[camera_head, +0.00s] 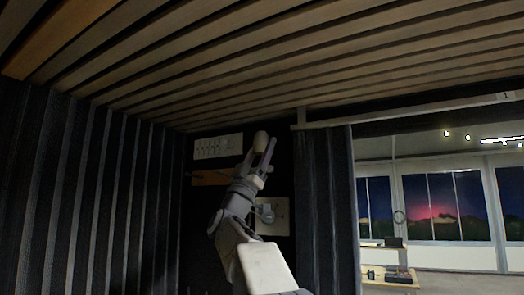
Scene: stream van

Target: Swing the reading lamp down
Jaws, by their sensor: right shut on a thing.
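A small cream rounded piece, which looks like the head of the reading lamp (260,140), shows high on the dark back wall. My right gripper (260,152) reaches up from below with its two fingers on either side of this piece and is shut on it. The lamp's arm and mount cannot be made out behind my gripper and arm. My left gripper is not in view.
A pale panel with a row of switches (217,147) is on the wall to the left, above a brown wooden strip (210,178). A pale plate with a round fitting (280,216) is right of my arm. A dark curtain (326,200) hangs farther right. A slatted ceiling (300,60) is overhead.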

